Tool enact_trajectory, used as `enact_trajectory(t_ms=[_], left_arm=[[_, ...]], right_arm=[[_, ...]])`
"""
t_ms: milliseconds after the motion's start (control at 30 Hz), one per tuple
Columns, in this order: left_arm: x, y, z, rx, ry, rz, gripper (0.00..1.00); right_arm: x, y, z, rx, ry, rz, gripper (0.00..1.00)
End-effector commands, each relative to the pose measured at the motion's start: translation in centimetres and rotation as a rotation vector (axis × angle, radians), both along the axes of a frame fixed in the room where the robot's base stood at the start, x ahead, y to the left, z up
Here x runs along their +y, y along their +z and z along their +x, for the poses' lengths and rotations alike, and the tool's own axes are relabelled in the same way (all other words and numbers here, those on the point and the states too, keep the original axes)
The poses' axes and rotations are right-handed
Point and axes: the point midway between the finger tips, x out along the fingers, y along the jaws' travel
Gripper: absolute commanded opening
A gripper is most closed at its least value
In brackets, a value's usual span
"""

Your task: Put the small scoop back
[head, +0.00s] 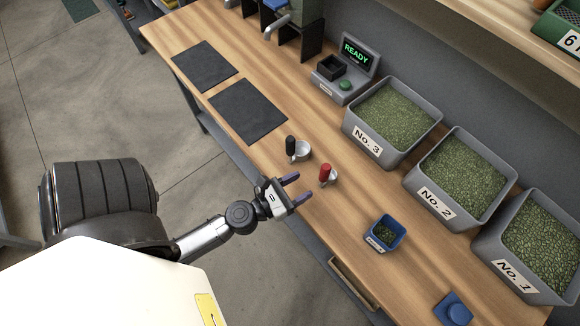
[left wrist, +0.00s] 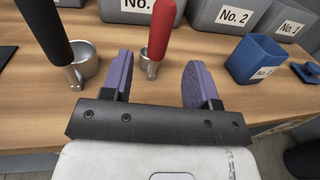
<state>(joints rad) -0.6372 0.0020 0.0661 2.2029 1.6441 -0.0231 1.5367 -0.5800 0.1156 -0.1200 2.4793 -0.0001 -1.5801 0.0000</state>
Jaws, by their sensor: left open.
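The small scoop (head: 326,172) has a red handle and a little metal cup, and stands on the wooden counter with its handle up. It also shows in the left wrist view (left wrist: 160,35), between and beyond my fingers. A larger scoop with a black handle (head: 291,147) and a wider metal cup stands beside it; it shows at the left of the left wrist view (left wrist: 48,35). My left gripper (head: 302,187) is open and empty, with purple fingers, just left of the red-handled scoop at the counter's front side. My right gripper is not in view.
Bins No. 3 (head: 371,152), No. 2 (head: 431,212) and No. 1 (head: 511,266) hold green beans along the back. A blue cup (head: 377,240) with beans and a blue lid-like piece (head: 453,311) stand to the right. A scale reading READY (head: 343,88) and dark mats (head: 248,110) lie further left.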

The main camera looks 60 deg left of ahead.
Motion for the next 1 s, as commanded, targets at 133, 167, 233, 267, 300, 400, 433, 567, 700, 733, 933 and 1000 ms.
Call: enact_trajectory(t_ms=[133, 167, 233, 267, 300, 400, 433, 567, 700, 733, 933, 1000], left_arm=[[-0.1, -0.3, -1.6, 0.001, 0.000, -0.001, 0.55], [-0.1, -0.3, -1.9, 0.000, 0.000, -0.001, 0.55], [-0.2, -0.2, -2.2, 0.000, -0.003, 0.004, 0.55], [-0.3, -0.1, -2.3, -0.002, -0.010, 0.016, 0.55], [-0.6, 0.1, -2.4, -0.005, -0.028, 0.047, 0.55], [-2.5, 0.8, -2.3, -0.022, -0.133, 0.234, 0.55], [-3.4, 1.0, -2.2, -0.030, -0.181, 0.323, 0.55], [-8.1, 0.9, -2.6, -0.085, -0.458, 0.849, 0.55], [-11.3, -1.7, -4.3, -0.152, -0.800, 1.488, 0.55], [-11.5, -2.4, -4.7, -0.164, -0.872, 1.615, 0.55], [-9.5, -6.3, -7.5, -0.197, -1.358, 2.273, 0.55], [-8.2, -7.0, -8.3, -0.193, -1.511, 2.416, 0.55]], right_arm=[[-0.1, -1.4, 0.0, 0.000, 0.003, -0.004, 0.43], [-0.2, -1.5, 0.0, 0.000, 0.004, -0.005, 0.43], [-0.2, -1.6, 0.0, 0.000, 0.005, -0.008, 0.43], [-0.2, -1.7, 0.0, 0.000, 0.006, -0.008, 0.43], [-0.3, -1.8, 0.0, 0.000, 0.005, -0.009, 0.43], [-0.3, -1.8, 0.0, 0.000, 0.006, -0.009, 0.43], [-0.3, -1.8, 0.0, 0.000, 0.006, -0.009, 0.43], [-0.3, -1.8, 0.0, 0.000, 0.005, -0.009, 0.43], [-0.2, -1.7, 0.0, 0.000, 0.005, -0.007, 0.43], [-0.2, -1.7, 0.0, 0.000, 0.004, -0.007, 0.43], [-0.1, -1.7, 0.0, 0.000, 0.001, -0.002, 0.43], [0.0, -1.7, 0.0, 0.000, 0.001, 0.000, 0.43]])
